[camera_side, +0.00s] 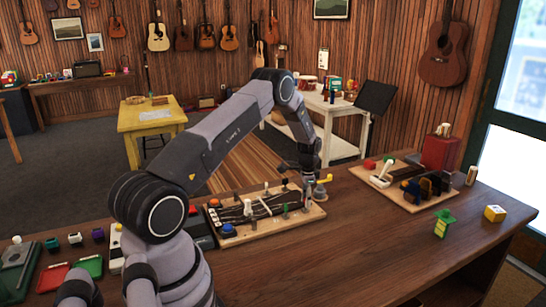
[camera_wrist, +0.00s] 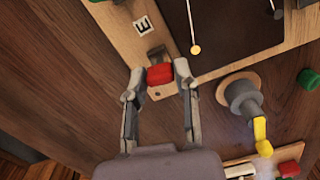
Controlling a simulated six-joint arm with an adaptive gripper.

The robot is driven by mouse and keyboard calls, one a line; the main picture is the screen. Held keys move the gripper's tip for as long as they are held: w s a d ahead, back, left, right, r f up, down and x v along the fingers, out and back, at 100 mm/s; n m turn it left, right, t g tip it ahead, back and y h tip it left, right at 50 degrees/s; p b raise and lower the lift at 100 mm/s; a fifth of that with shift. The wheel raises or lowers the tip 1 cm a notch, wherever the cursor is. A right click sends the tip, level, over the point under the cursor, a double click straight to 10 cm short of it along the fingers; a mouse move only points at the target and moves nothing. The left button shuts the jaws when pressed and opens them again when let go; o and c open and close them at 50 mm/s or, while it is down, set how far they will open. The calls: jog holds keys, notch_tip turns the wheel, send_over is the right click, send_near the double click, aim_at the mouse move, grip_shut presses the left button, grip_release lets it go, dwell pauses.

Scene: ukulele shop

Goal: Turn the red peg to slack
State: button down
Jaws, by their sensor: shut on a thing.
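The red peg (camera_wrist: 160,73) sits at the edge of a pale wooden board (camera_wrist: 118,22), beside a dark metal piece and near a tile marked E (camera_wrist: 143,25). My gripper (camera_wrist: 159,79) has its two fingertips against the left and right sides of the peg and is shut on it. The peg's lower part is hidden from above. In the side view my gripper reaches down at the right end of the board (camera_side: 240,232) on the workbench. I cannot make out the red peg there.
A grey post with a yellow handle (camera_wrist: 243,98) stands right of my gripper. A green knob (camera_wrist: 309,79) and a red block (camera_wrist: 289,169) lie further right. In the side view a second board (camera_side: 412,204) stands to the right, with bare bench (camera_side: 340,240) in front.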

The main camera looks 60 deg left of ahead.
jog(key=shift+f+m, duration=0.1)
jog(key=shift+m, duration=0.5)
jog(key=c, duration=0.8)
grip_release()
jog(key=shift+c, duration=0.2)
notch_tip(320, 180, up, 12)
